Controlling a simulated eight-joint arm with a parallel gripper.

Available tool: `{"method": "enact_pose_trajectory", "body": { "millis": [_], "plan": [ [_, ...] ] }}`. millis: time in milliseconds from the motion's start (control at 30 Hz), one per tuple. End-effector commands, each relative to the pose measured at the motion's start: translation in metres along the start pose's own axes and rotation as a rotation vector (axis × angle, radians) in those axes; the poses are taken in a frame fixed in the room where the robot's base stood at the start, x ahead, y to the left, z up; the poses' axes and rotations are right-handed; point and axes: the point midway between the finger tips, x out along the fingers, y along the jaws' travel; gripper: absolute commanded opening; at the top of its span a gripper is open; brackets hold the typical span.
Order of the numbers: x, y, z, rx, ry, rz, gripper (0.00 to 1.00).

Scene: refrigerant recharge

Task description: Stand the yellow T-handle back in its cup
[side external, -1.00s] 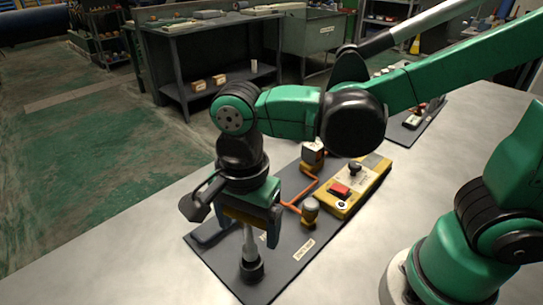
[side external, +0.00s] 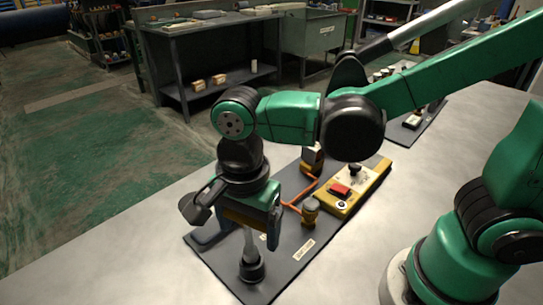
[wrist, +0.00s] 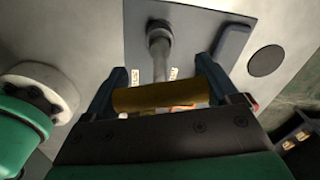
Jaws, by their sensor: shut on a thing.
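My gripper (side external: 240,236) is over the near end of the dark board, pointing down. In the wrist view my gripper (wrist: 160,88) is shut on the yellow crossbar of the T-handle (wrist: 160,97), with a finger at each end. The handle's grey shaft (side external: 249,243) runs down from between the fingers, leaning slightly. Its lower end meets the dark round cup (side external: 252,268), which also shows in the wrist view (wrist: 159,28). The shaft end appears to be in the cup's mouth; how deep I cannot tell. The crossbar is mostly hidden by my gripper in the side view.
The dark board (side external: 290,262) lies on a pale table (side external: 130,255). A yellow box with a red switch (side external: 340,190), a yellow-based fitting (side external: 310,210) and an orange hose (side external: 291,208) sit behind and right of my gripper. The table at left is clear.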

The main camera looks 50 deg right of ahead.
Motion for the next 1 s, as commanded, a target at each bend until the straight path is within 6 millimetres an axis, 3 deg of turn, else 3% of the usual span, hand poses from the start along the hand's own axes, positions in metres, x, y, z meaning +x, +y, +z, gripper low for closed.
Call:
{"method": "enact_pose_trajectory", "body": {
  "millis": [1000],
  "plan": [
    [0.022,0.0,0.0,0.0,0.0,0.0,0.31]
  ]
}}
